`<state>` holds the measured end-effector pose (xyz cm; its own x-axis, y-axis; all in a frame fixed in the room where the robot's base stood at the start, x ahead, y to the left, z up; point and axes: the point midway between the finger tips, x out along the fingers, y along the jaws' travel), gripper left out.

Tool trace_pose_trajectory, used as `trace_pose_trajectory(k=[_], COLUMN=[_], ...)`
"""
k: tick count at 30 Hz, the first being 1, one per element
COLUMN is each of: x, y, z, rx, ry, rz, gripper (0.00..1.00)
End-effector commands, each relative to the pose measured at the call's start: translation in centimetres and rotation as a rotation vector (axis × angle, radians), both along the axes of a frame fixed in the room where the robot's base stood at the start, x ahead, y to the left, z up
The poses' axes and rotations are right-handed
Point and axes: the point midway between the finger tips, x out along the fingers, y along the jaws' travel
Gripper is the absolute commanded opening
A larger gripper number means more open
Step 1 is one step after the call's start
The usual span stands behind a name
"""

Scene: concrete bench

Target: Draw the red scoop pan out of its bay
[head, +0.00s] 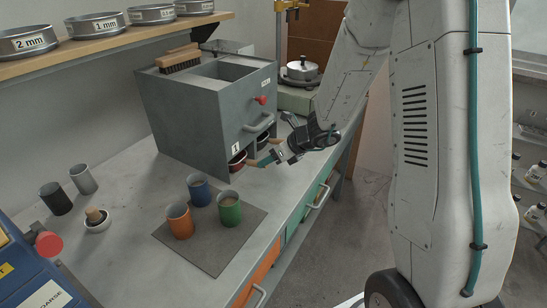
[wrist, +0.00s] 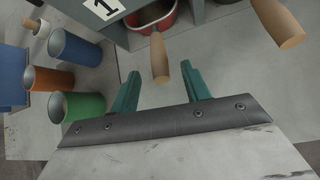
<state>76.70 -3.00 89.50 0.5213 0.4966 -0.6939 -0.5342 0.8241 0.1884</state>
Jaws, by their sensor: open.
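The red scoop pan (head: 237,161) sits in the bay marked 1 at the base of the grey box (head: 187,112). Its red rim also shows in the wrist view (wrist: 150,22), top centre, with its inner part hidden in the bay. Its wooden handle (wrist: 159,58) sticks out of the bay towards me. My gripper (head: 268,158) is open; its teal fingers show in the wrist view (wrist: 160,78). The handle's end appears between the fingertips in that view, with a gap on each side. Contact with either finger is not visible.
A second wooden handle (wrist: 278,22) juts from the neighbouring bay to the right. Orange (head: 180,221), blue (head: 199,190) and green (head: 229,208) cups stand on a grey mat (head: 213,262) in front of the box. A red knob (head: 260,100) and grey handle (head: 258,122) project above the bays.

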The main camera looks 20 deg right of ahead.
Motion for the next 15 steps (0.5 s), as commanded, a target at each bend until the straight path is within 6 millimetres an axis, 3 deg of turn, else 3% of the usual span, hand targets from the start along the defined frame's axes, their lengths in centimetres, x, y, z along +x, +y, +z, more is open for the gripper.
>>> trace_pose_trajectory(k=[9,15], x=[2.4,3.2], y=[2.5,3.2], z=[-3.4,-4.4], rx=[-0.001,0.000], ry=[0.003,0.001], rz=[0.003,0.002], gripper=[0.47,0.47])
